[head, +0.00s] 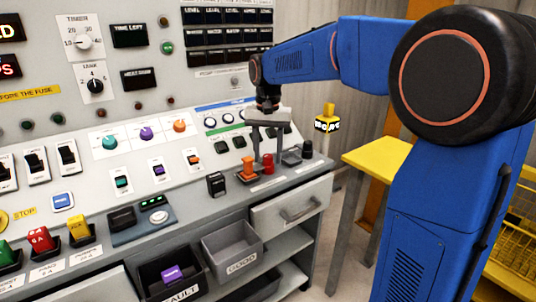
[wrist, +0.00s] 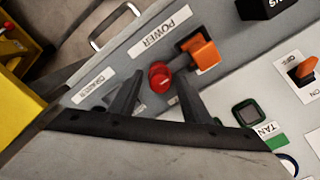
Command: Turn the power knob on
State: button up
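A POWER label (wrist: 166,31) lies beside an orange knob (wrist: 203,52) on a dark base and a red round knob (wrist: 160,77) in the wrist view. I cannot tell for sure which of the two it names. In the head view, the orange knob (head: 248,172) and the red knob (head: 267,164) stand near the front edge of the sloping desk. My gripper (head: 268,152) points down over the desk, its fingers apart and empty. In the wrist view, the red knob shows between the fingertips (wrist: 158,82), with the orange knob beyond the right finger. Contact with the red knob is unclear.
Dark knobs (head: 291,157) stand to the right of the red knob. A black switch (head: 216,184) stands to the left. The upright panel (head: 205,85) rises behind. A drawer (head: 290,208) and a grey bin (head: 232,247) are below. A yellow table (head: 375,157) is at the right.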

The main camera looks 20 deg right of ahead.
aim_at(268, 155)
jog(key=shift+r, duration=0.1)
notch_tip(268, 155, up, 17)
dwell(0.8)
